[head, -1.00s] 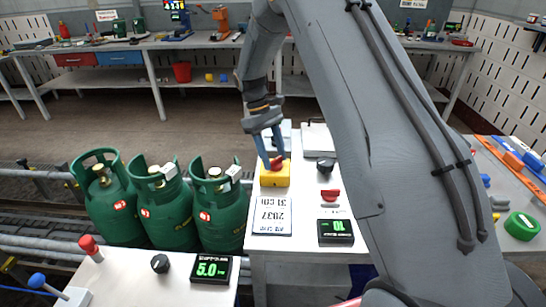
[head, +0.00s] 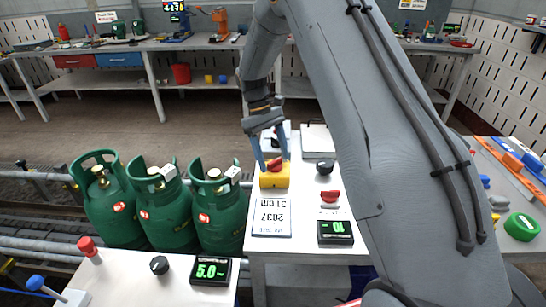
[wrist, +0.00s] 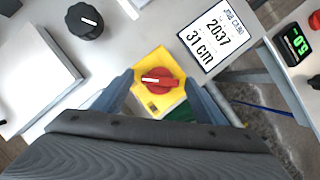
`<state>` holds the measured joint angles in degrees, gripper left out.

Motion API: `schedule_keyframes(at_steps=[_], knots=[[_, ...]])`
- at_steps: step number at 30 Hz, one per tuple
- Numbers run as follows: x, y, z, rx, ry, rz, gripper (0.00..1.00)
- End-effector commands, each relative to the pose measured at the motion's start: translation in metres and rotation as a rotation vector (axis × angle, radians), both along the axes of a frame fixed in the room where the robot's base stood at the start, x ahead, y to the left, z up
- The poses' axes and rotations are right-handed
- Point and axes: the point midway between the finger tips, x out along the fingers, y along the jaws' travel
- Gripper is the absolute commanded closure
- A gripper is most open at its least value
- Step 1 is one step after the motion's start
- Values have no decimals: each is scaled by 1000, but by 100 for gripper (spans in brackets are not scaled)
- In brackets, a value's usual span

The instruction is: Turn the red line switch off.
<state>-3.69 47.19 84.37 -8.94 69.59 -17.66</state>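The red line switch is a red rotary knob (head: 275,164) with a white mark, on a yellow box (head: 275,180) at the left of the white table. In the wrist view the knob (wrist: 160,79) sits near the centre of the yellow box (wrist: 155,62), its white mark pointing left. My gripper (head: 271,157) is just over the box. Its two fingers are apart, one on each side of the knob; in the wrist view my gripper (wrist: 158,82) shows gaps between fingers and knob. Whether the fingertips reach knob height is hard to tell.
A black knob (head: 325,166), a red button (head: 329,196), a display (head: 335,232) and a "2037 31 cm" card (head: 271,217) share the table. Green gas cylinders (head: 167,212) stand left. A nearer table (head: 130,275) holds another display (head: 211,270).

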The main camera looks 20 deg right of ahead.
Motion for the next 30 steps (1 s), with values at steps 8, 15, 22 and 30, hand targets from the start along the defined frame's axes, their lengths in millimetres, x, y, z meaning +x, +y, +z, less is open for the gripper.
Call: schedule_keyframes(at_steps=[8, 15, 22, 30], knots=[[3, 2, 7, 0, -1, 1, 34], [17, 8, 41, 0, -4, 2, 34], [26, 13, 67, 1, -1, 1, 34], [27, 13, 72, 0, 0, 1, 34]])
